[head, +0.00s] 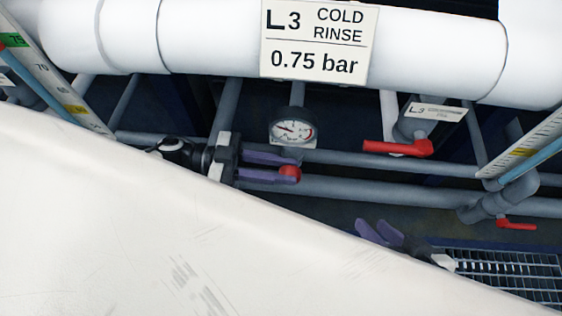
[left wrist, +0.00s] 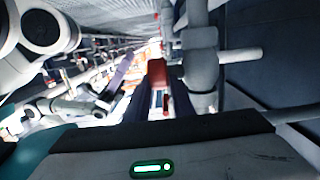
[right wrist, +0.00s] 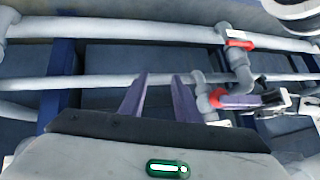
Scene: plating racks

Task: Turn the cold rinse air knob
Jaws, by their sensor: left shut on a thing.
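The red air knob (head: 291,173) sits on the pipework just below a round pressure gauge (head: 293,131), under the sign (head: 320,40) reading "L3 COLD RINSE 0.75 bar". My left gripper (head: 280,167) is shut on the knob, its purple fingers on either side of it. In the left wrist view the red knob (left wrist: 158,72) shows between the fingers. The gauge's needle points left; its exact reading is too small to tell. My right gripper (head: 380,231) is open and empty, lower right of the knob. Its fingers also show apart in the right wrist view (right wrist: 160,95).
A red lever valve (head: 398,147) is on the pipe to the right, with another red lever (head: 516,224) lower right. A thick white pipe (head: 210,40) runs across the top. A metal grating (head: 510,270) lies lower right. A large white surface hides the lower left.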

